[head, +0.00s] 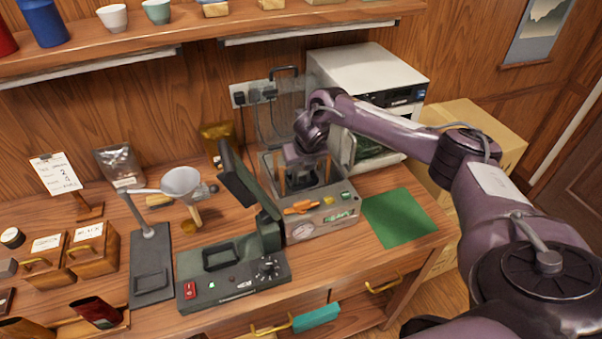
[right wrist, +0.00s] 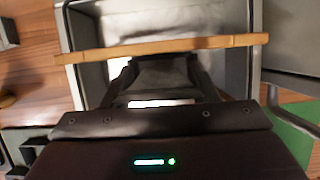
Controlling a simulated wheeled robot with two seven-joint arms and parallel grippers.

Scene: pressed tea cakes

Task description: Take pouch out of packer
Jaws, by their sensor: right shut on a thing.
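The packer (head: 320,222) is a grey box with an orange lever and a dial on its front, and its clear lid (head: 278,112) stands raised behind it. My right gripper (head: 308,178) reaches down into its open chamber. In the right wrist view, the gripper (right wrist: 163,66) is shut on a dark pouch (right wrist: 165,75), inside the pale-walled chamber. A tan bar (right wrist: 165,48) runs across that view just beyond the fingers. Much of the pouch is hidden by the gripper. My left gripper is not in view.
A dark green machine (head: 235,270) with a raised lid stands close at the packer's left. A white oven-like box (head: 365,75) stands behind right. A green mat (head: 398,217) lies clear to the right. A funnel on a stand (head: 182,185) is at left.

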